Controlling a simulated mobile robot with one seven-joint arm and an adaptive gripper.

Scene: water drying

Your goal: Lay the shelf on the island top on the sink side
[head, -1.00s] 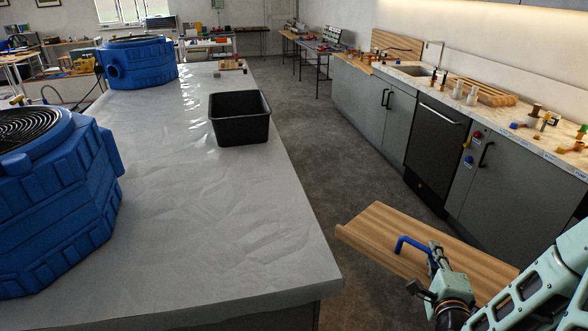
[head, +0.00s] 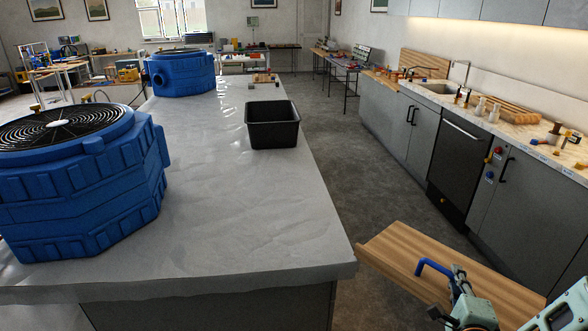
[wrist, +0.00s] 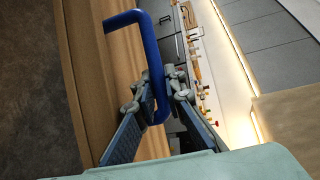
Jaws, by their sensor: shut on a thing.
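The shelf (head: 480,277) is a wooden board with a raised lip and a blue handle (head: 436,266). It is in the air over the floor, just right of the island's near right corner. My gripper (head: 462,290) is shut on the blue handle; the wrist view shows the fingers (wrist: 158,90) closed around the handle's (wrist: 150,50) lower end, with the wooden board (wrist: 118,80) beside it. The island top (head: 270,215) is covered in grey sheeting and its right part is bare near the front. The sink (head: 437,89) is in the counter at the right.
A black bin (head: 272,137) stands on the island's right side. Blue fan units (head: 80,190) (head: 182,75) stand along its left side. The counter (head: 550,150) at the right carries bottles, boards and small coloured parts. The aisle floor (head: 370,180) between is clear.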

